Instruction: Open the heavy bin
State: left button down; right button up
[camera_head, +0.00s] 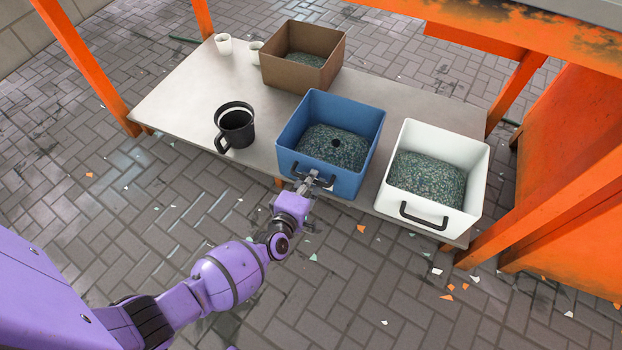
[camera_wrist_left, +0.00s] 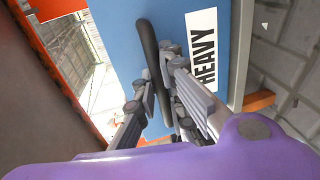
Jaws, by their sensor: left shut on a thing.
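The blue bin (camera_head: 347,183) stands open-topped on the low grey shelf, with greenish granules (camera_head: 335,147) inside. In the left wrist view, its blue wall (camera_wrist_left: 118,38) carries a white label (camera_wrist_left: 204,50) reading HEAVY. My left gripper (camera_head: 308,180) is at the bin's front and shut on its black handle (camera_wrist_left: 147,48). In the left wrist view, the gripper's fingers (camera_wrist_left: 160,100) lie on either side of the handle bar. My right gripper is in neither view.
A white bin (camera_head: 470,212) with granules stands to the right, and a brown bin (camera_head: 320,40) behind. A black mug (camera_head: 236,125) and two small white cups (camera_head: 224,43) are on the shelf (camera_head: 175,105). Orange posts (camera_head: 85,65) frame it. Colored chips litter the paved floor.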

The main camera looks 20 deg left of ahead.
pick_arm(q)
jog(key=shift+s, duration=0.1)
jog(key=f+p+v, duration=0.1)
jog(key=f+v, duration=0.1)
jog(key=v, duration=0.9)
jog(key=s+f+p+v, duration=0.1)
jog(key=f+v, duration=0.1)
jog(key=v, duration=0.9)
jog(key=shift+f, duration=0.25)
jog(key=shift+s, duration=0.15)
jog(key=c, duration=1.8)
grip_release()
